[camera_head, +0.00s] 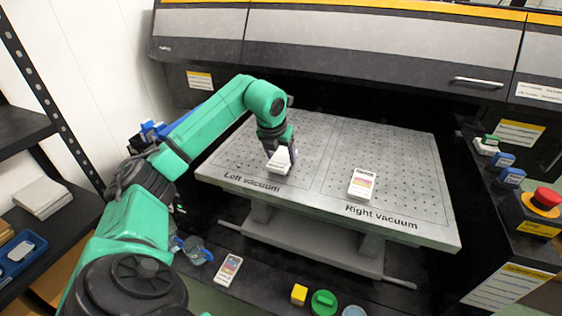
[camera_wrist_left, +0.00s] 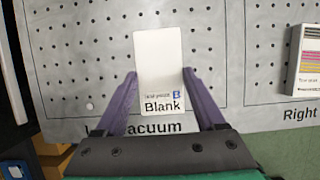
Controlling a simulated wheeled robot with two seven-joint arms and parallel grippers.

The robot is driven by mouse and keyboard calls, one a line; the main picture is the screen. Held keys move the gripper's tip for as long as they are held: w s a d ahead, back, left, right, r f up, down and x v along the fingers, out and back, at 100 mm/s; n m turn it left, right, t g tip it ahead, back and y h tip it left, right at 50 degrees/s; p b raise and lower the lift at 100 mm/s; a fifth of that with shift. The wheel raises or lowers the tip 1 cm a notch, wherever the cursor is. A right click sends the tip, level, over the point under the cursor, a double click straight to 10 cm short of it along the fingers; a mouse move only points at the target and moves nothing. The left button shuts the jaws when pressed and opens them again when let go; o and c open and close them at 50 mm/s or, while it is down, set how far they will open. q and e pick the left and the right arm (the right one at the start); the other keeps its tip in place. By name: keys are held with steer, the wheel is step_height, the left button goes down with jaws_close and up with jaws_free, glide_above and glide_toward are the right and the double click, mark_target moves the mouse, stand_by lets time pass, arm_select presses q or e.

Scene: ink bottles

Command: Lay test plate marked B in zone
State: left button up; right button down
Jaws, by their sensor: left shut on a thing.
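My left gripper (camera_head: 279,150) is shut on a white test plate (camera_head: 280,162) at the left vacuum zone. In the left wrist view the plate (camera_wrist_left: 158,60) reads "test plate B" and "Blank", and it sits between the purple fingers (camera_wrist_left: 160,100). The plate is tilted in the head view; whether it touches the table surface cannot be told. The vacuum table (camera_head: 309,170) has two outlined perforated zones, labelled "Left vacuum" and "Right vacuum". My right gripper is not in view.
A printed plate with coloured stripes (camera_head: 361,184) lies in the right zone. Another printed card (camera_head: 228,269) lies below the table, near a yellow block (camera_head: 299,294) and a green round item (camera_head: 323,303). A red emergency button (camera_head: 546,198) stands at right. The rest of the left zone is bare.

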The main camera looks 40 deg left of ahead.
arm_select(q)
step_height(320, 180, down, 2)
steer(key=o, duration=1.4)
steer(key=shift+r, duration=0.15)
steer(key=v, duration=1.1)
steer(key=shift+s+r, duration=0.2)
steer(key=shift+r, duration=0.15)
steer(key=shift+d, duration=0.15)
